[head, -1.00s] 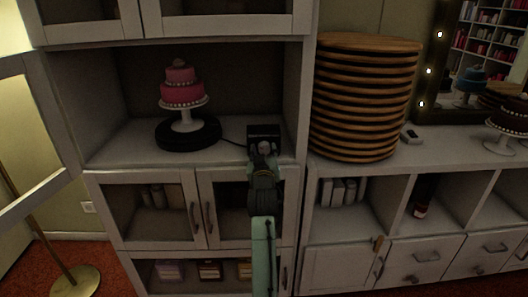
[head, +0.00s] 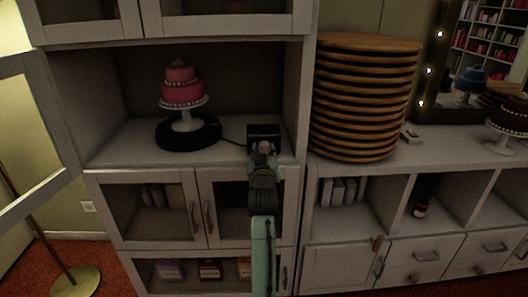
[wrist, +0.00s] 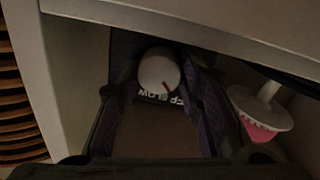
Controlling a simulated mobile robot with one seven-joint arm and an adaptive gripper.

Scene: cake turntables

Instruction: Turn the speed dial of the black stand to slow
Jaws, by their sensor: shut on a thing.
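The black stand (head: 178,137) is a round turntable on the cabinet shelf, bearing a white cake stand with a pink tiered cake. A cable runs from it to a small black control box (head: 264,130) on its right. The speed dial (wrist: 158,67) is a round white knob with a red mark, seen upside down in the wrist view. White lettering beside it includes "SLOW"; the red mark points towards the lettering's right part, not squarely at "SLOW". My gripper (wrist: 158,80) is shut on the dial, one finger on each side. In the head view my gripper (head: 263,152) hides much of the box's front.
The shelf's right side wall (head: 296,105) stands close to the box. A tall stack of wooden boards (head: 364,100) is on the counter beyond it. An open cabinet door (head: 30,130) is at the left. The shelf in front of the turntable is clear.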

